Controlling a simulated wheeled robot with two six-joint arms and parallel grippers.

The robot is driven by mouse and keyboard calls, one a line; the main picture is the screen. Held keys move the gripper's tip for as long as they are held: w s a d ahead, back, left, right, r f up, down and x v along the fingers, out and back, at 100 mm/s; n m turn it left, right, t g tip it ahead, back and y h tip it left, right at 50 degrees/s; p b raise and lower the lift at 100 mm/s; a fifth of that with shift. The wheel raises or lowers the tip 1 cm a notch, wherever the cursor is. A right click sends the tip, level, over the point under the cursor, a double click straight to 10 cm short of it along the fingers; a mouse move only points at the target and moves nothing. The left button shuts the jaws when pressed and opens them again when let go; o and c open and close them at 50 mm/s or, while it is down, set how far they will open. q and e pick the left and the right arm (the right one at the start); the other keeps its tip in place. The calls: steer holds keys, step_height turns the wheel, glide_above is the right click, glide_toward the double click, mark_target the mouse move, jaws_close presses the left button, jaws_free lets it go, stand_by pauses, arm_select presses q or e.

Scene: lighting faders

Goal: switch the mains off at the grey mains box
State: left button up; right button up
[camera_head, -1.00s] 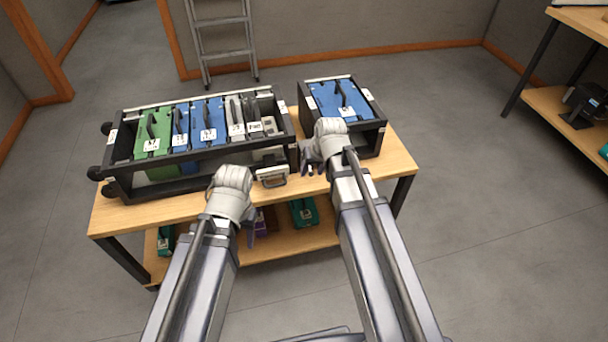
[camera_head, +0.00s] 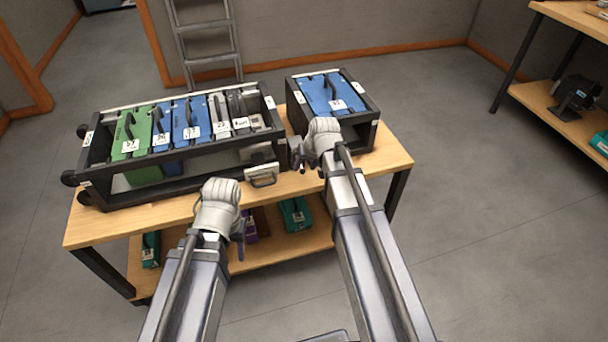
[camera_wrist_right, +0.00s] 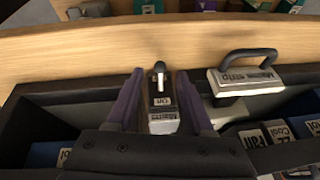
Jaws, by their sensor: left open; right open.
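The mains box (camera_wrist_right: 162,125) shows in the right wrist view as a small dark and grey box with a pale lever (camera_wrist_right: 159,75) on it. Its white labels read "On" and "Mains". My right gripper (camera_wrist_right: 159,90) is open, with one purple finger on each side of the box; whether they touch it I cannot tell. In the head view my right gripper (camera_head: 300,162) is at the gap between two black racks, and the mains box is not clearly seen there. My left gripper (camera_head: 239,240) is open and empty in front of the table's front edge.
The large rack (camera_head: 128,197) holds green, blue and grey modules; a smaller rack (camera_head: 362,136) stands to its right. A "Mains strip" unit with a handle (camera_wrist_right: 247,58) is beside my right gripper. The wooden table (camera_head: 395,160) has a lower shelf (camera_head: 275,247) with teal and purple modules.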

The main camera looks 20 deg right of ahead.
steer(key=shift+b+x, duration=0.6)
steer(key=shift+x, duration=0.55)
arm_select(q)
step_height(320, 180, down, 2)
steer(key=shift+f, duration=0.1)
arm_select(e)
steer(key=shift+c, duration=0.2)
jaws_close()
